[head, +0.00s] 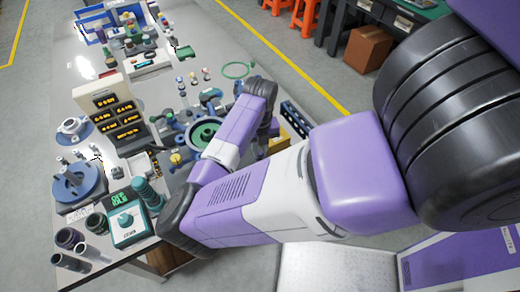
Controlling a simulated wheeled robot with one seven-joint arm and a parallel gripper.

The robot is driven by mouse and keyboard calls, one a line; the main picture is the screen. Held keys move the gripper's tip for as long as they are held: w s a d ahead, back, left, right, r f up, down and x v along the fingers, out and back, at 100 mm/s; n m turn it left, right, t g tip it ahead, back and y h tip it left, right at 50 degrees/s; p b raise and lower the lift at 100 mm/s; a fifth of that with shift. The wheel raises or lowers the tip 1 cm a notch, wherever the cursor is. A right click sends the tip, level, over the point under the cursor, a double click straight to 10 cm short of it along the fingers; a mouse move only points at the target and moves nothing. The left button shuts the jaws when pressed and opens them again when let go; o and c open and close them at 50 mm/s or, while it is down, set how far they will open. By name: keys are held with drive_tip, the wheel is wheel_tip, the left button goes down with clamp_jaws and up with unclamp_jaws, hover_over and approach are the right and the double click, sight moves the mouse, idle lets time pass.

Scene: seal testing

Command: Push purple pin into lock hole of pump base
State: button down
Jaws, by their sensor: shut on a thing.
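Blue-grey pump parts with a round green-ringed body (205,133) stand on the table, left of my forearm; I take these to be the pump base. My forearm crosses over the right side of this area and covers part of it. The wrist is bent down at the right edge of the table. The gripper's fingers are hidden behind the arm. I cannot make out the purple pin or the lock hole.
A cream panel with dark labelled slots (110,110) and a blue round stand (78,184) are at left. A teal box (127,222) and dark cups (70,238) fill the front. A green loop (238,70) lies behind the wrist. Bare tabletop shows farther back.

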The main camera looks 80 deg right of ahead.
drive_tip(key=shift+f+b, duration=0.7)
drive_tip(key=shift+f, duration=0.15)
idle(1.0)
drive_tip(key=c, duration=1.2)
unclamp_jaws()
drive_tip(key=shift+c, duration=0.2)
wheel_tip(320, 180, up, 9)
drive_tip(key=p, duration=0.7)
